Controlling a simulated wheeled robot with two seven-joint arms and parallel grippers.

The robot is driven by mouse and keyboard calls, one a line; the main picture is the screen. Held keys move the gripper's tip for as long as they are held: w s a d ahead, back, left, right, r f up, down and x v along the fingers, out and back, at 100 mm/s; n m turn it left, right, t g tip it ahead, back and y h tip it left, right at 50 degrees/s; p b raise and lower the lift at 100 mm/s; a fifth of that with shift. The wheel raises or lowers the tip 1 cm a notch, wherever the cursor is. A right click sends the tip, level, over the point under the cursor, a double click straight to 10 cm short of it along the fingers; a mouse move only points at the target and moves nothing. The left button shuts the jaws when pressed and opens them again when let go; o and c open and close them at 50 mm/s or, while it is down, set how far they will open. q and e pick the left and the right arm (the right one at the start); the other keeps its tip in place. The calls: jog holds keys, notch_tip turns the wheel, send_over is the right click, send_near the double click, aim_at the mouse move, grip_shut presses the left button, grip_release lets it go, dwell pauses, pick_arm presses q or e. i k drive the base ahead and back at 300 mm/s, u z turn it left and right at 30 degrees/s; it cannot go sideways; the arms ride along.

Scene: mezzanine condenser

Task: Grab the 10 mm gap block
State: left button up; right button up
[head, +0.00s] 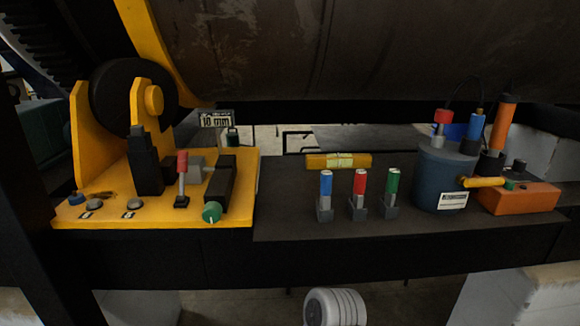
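A small plate marked "10 mm" (215,119) shows at the back, just behind the yellow base and below the large drum. It is the only thing in view that reads 10 mm. I cannot tell whether it is the gap block itself or a label on or near it. A small dark piece with a pale top (232,137) stands just below it, partly hidden. Neither of my grippers is in view.
A yellow base (240,190) with brackets, a red-topped lever (182,175) and knobs fills the left. Blue, red and green-topped posts (359,192), a yellow cylinder (322,161), a blue canister (430,180) and an orange block (530,197) occupy the dark shelf (290,222).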

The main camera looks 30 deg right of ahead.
aim_at(394, 174)
jog(key=u, duration=1)
jog(key=k, duration=0.9)
jog(key=z, duration=1.85)
jog(key=i, duration=1)
